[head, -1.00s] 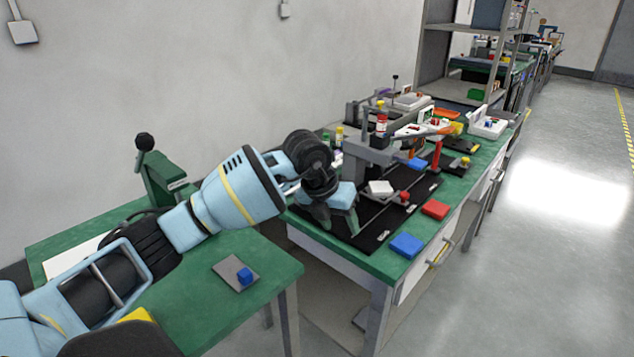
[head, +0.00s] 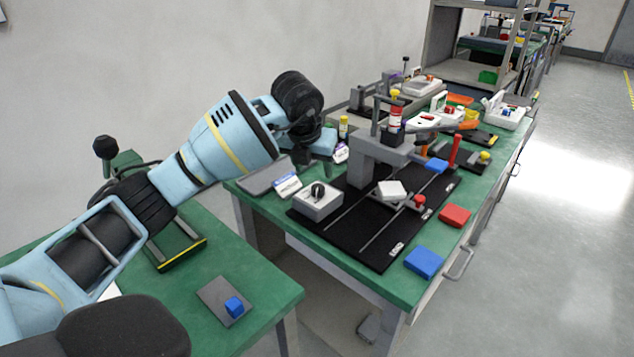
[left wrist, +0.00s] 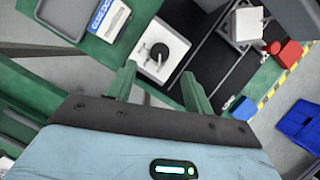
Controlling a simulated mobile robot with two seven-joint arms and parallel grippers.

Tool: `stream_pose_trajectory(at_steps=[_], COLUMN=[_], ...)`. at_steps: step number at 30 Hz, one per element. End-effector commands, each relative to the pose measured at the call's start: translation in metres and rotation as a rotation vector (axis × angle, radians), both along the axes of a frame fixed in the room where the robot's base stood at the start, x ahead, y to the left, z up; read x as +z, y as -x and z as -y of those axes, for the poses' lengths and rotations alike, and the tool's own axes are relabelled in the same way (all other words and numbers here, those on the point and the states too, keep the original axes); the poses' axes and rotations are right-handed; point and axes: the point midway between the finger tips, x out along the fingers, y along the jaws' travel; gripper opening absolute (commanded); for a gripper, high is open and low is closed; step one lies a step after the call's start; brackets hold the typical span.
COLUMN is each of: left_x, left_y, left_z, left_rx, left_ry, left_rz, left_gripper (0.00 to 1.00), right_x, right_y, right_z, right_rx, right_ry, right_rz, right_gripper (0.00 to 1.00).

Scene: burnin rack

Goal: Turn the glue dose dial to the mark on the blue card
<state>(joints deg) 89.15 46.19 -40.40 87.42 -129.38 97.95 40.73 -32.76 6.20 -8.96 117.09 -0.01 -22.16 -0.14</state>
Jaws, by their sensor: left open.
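The glue dose dial is a black knob (head: 318,189) on a white box (head: 319,207) at the near left of the bench. The knob also shows in the left wrist view (left wrist: 159,51), with a small light mark on it; its exact setting is too small to read. My right gripper is out of view.
A black mat (head: 375,256) with a grey press stand (head: 376,160) is right of the box. A red block (head: 454,215) and a blue block (head: 424,262) lie by the front edge. A gap separates this bench from the nearer green table (head: 262,291).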

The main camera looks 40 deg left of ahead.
Motion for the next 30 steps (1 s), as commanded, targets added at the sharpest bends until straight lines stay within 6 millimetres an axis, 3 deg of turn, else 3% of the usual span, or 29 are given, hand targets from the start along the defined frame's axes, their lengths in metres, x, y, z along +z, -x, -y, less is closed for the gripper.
stream_pose_trajectory(at_steps=[15,26,30], left_x=[-0.063,-0.068,-0.068], left_y=[-0.024,-0.026,-0.026], left_z=[-0.008,-0.008,-0.008], left_rx=[0.000,-0.001,-0.001], left_ry=[0.001,0.001,0.001], left_rz=[-0.002,0.000,0.000], left_gripper=[0.52,0.52,0.38], right_x=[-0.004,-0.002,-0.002], right_y=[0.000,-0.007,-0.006], right_z=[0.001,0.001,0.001], right_rx=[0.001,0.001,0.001], right_ry=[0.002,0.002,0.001], right_rz=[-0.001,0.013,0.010], right_gripper=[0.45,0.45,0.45])
